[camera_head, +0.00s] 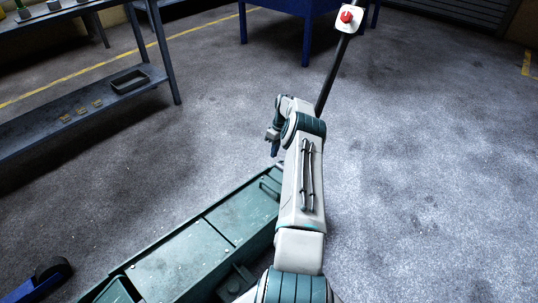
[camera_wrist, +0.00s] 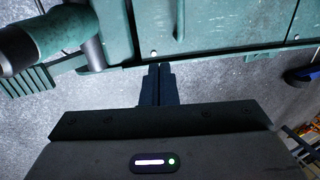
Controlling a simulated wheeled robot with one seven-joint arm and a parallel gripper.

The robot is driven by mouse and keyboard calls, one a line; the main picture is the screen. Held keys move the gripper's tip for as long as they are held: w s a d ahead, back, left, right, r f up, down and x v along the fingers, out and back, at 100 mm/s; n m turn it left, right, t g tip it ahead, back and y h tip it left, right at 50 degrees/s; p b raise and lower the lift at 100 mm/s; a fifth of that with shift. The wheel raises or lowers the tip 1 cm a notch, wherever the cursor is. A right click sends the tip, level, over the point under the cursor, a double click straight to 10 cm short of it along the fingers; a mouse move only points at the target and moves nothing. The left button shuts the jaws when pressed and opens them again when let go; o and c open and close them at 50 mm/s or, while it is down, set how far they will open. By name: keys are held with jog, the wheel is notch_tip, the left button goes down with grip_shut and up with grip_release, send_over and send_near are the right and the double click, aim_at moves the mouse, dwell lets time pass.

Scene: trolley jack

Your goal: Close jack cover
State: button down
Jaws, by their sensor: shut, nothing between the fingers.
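The green trolley jack (camera_head: 183,255) lies diagonally on the floor at the lower middle of the head view, with flat panels along its top and a small loop handle near its far end. I cannot tell which panel is the cover or whether it is open. The jack's green side (camera_wrist: 210,22) spans the top of the wrist view, with a rounded part at the upper left. My gripper (camera_head: 274,149) is past the jack's far end in the head view, pointing down. In the wrist view my gripper (camera_wrist: 159,70) is shut and empty, its fingertips close to the jack's edge; contact is unclear.
A dark rod (camera_head: 330,78) topped by a white box with a red knob (camera_head: 347,17) rises behind my arm. A metal shelf (camera_head: 75,115) with a small tray (camera_head: 130,82) stands left. A blue table (camera_head: 285,12) is at the back. The floor to the right is clear.

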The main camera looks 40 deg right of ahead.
jog(key=f+b, duration=0.2)
jog(key=f, duration=0.1)
jog(key=d+f+b, duration=0.1)
jog(key=f+b, duration=0.4)
jog(key=f, duration=0.1)
jog(key=shift+w+d+b, duration=0.2)
jog(key=shift+d+b, duration=0.1)
jog(key=shift+d, duration=0.1)
jog(key=shift+d+f+b, duration=0.1)
jog(key=shift+f+b, duration=1.05)
jog(key=shift+f, duration=0.25)
jog(key=shift+r, duration=0.1)
